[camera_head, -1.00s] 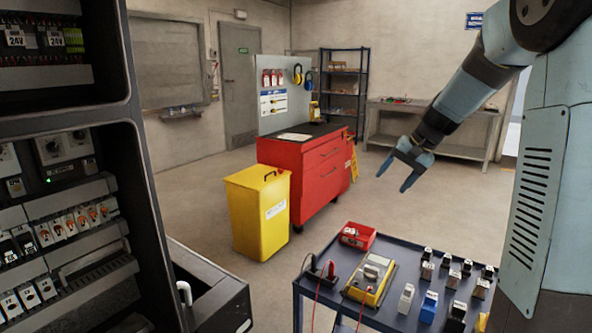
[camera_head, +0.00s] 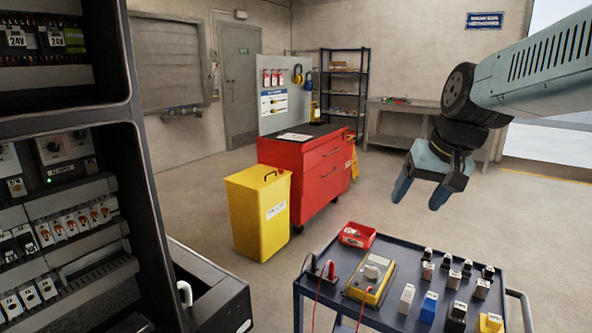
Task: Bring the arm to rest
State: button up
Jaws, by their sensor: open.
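My gripper (camera_head: 420,198) hangs in the air at the right of the head view, above the dark blue cart. Its two blue-grey fingers point down, are spread apart and hold nothing. My arm (camera_head: 535,78) comes in from the right edge, with its dark wrist joint bent downward to the gripper. Nothing touches the fingers.
The cart (camera_head: 325,290) below carries a yellow meter (camera_head: 370,280), a red bin (camera_head: 357,235) and several small modules. A yellow bin (camera_head: 258,215) and red cabinet (camera_head: 300,175) stand left of it. An open electrical cabinet (camera_head: 122,130) fills the left edge.

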jog(key=s+f+n+t+h, duration=0.1)
jog(key=s, duration=0.8)
jog(key=shift+d+f+h, duration=0.2)
jog(key=shift+f+h, duration=0.1)
jog(key=shift+f, duration=0.05)
